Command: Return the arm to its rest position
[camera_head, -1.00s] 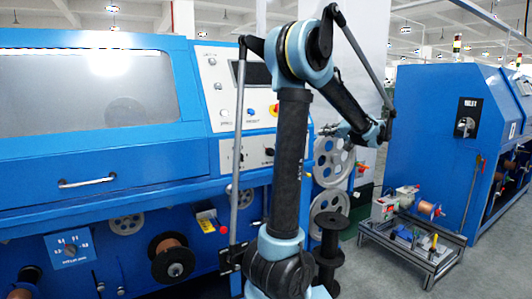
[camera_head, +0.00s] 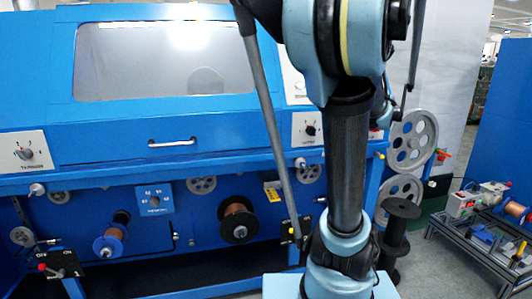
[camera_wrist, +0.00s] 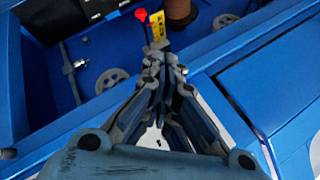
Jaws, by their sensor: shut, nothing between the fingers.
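My gripper (camera_wrist: 162,68) shows in the wrist view with its fingertips together and nothing between them. Beyond the fingertips are a red-knobbed lever and a yellow label (camera_wrist: 158,24) on the blue machine; I cannot tell the exact gap. In the head view my arm (camera_head: 347,160) stands upright right of centre, in front of the machine, its upper part cut off by the top edge. The gripper itself does not show in the head view.
A long blue machine (camera_head: 150,120) with a window, dials and copper spools (camera_head: 238,220) fills the left and middle. Grey pulleys (camera_head: 412,140) and a black spool (camera_head: 398,225) stand right of my arm. A low metal-framed table (camera_head: 470,243) with small parts is at far right.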

